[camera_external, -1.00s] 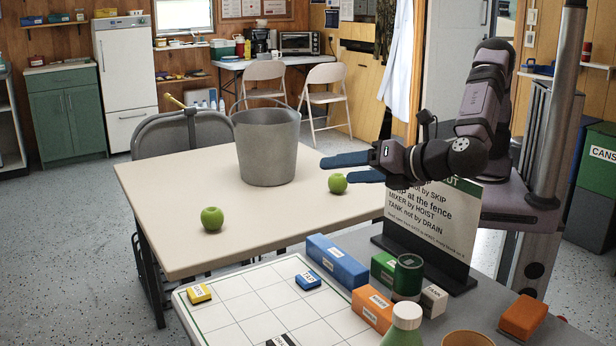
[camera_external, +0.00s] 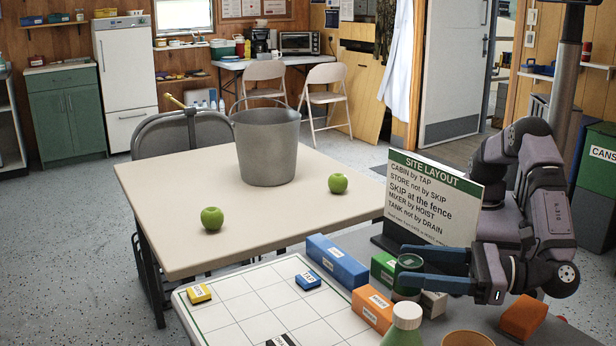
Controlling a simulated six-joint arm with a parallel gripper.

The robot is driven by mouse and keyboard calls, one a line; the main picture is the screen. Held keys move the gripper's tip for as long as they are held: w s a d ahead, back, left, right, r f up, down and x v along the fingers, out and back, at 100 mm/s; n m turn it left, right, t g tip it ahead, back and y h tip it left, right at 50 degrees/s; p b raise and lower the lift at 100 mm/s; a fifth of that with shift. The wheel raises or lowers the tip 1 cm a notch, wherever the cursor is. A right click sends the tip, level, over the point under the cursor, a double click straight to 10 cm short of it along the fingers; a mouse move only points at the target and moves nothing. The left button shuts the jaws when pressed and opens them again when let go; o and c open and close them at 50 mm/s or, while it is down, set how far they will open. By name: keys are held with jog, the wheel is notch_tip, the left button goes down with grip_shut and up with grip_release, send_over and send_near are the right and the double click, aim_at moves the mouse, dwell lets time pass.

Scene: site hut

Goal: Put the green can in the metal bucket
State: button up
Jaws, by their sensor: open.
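The green can (camera_external: 409,264) stands upright on the grey near table, among labelled blocks. My gripper (camera_external: 403,265) is open, with its blue fingers pointing left at the can. The upper finger shows near the can's top and the lower finger crosses in front of it, so the can appears to be between them. Contact cannot be told. The metal bucket (camera_external: 267,150), with its handle raised, stands on the beige table farther back, and its inside is mostly hidden.
Two green apples (camera_external: 212,218) (camera_external: 338,183) sit on the beige table (camera_external: 170,190). A sign (camera_external: 435,195) stands behind my gripper. A gridded board (camera_external: 260,300) lies left.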

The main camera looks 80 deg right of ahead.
jog(key=w, duration=0.5)
jog(key=shift+w+f, duration=0.15)
jog(key=shift+f, duration=0.15)
jog(key=c, duration=1.5)
notch_tip(320, 180, up, 10)
jog(key=shift+r+p, duration=0.1)
jog(key=shift+p, duration=0.35)
